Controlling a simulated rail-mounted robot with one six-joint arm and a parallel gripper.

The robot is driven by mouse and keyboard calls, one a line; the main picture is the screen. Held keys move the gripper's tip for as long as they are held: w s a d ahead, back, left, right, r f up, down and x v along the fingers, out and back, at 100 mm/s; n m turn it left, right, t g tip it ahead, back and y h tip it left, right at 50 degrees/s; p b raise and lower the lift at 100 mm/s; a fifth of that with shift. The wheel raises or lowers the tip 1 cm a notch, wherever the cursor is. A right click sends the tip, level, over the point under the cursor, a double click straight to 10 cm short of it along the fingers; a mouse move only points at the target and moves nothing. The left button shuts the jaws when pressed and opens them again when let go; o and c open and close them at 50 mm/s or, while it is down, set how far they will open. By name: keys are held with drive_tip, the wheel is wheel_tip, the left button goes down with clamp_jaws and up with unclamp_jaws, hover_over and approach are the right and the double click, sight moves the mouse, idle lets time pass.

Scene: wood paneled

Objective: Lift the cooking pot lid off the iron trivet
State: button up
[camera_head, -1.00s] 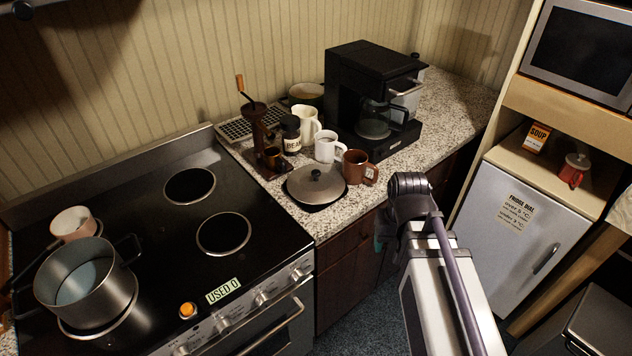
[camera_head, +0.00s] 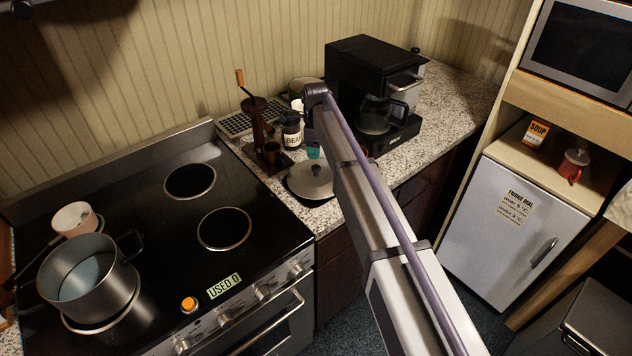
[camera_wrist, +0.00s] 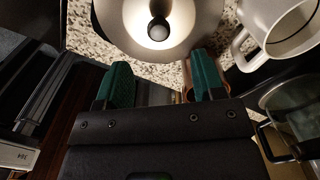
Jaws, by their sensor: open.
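The grey pot lid (camera_head: 308,182) with a round knob lies on the counter right of the stove, partly hidden by my arm. A thin dark rim shows under its edge; I cannot make out the iron trivet clearly. In the wrist view the lid (camera_wrist: 185,38) fills the top middle, its dark-topped knob (camera_wrist: 158,29) above the gap between my fingertips. My gripper (camera_wrist: 161,60) is open and empty, its green fingers apart from the knob. In the head view one teal fingertip (camera_head: 313,151) shows just behind the knob; the rest is hidden by the arm.
A white mug (camera_wrist: 280,28) stands close to the right of the lid in the wrist view. A coffee grinder (camera_head: 262,135), a bean jar (camera_head: 291,131) and a coffee maker (camera_head: 360,75) stand behind. A pot (camera_head: 88,280) sits on the stove's left.

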sight(316, 166)
wheel_tip(316, 166, down, 9)
drive_tip(key=b, duration=0.7)
drive_tip(key=shift+s+d+f+b, duration=0.1)
drive_tip(key=shift+f+b, duration=0.1)
drive_tip(key=shift+b, duration=0.15)
drive_tip(key=shift+r, duration=0.3)
drive_tip(key=c, duration=1.1)
